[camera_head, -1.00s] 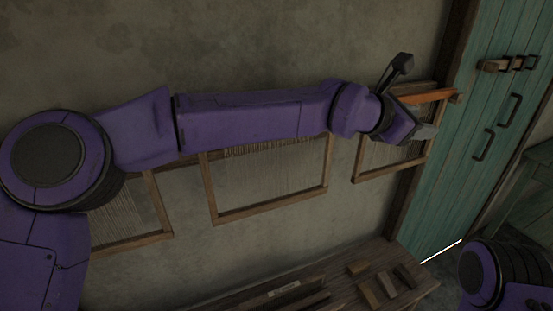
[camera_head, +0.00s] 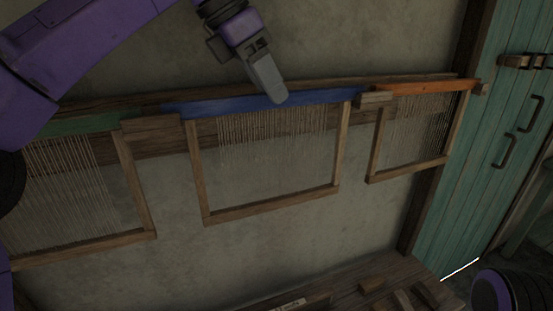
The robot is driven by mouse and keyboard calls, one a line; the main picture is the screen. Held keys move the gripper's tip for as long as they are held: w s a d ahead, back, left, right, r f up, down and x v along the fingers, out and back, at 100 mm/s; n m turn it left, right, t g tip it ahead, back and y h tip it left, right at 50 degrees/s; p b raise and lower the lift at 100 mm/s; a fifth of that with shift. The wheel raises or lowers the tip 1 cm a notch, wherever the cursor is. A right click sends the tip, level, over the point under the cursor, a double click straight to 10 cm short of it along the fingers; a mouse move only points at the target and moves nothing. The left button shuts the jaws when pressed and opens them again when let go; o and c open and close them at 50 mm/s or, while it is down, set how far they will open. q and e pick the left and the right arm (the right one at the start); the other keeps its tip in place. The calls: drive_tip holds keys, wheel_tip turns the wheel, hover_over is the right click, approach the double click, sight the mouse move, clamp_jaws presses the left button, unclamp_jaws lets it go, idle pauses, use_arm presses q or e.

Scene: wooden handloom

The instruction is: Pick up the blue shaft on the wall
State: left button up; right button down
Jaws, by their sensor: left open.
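The blue shaft (camera_head: 225,105) hangs on the wall in the middle, between a green one and an orange one. Its top bar is blue, with pale heddle strings and a wooden frame below. My left gripper (camera_head: 270,88) reaches down from above, with its fingertips at the right half of the blue bar. I cannot tell whether they touch it. The gripper is open, though its fingers overlap in this view. My right gripper is not in view.
The green shaft (camera_head: 85,124) hangs at left and the orange shaft (camera_head: 425,87) at right, near a teal door (camera_head: 500,130). A wooden bench (camera_head: 345,280) with small wooden blocks stands below. The wall beneath the shafts is clear.

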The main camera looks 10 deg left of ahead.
sight(281, 107)
use_arm(q)
drive_tip(key=x, duration=0.5)
drive_tip(key=shift+w+a, duration=0.3)
drive_tip(key=shift+w, duration=0.1)
drive_tip(key=shift+d+f, duration=0.15)
drive_tip(key=shift+f, duration=0.05)
drive_tip(key=shift+f, duration=0.15)
drive_tip(key=shift+c, duration=0.3)
clamp_jaws()
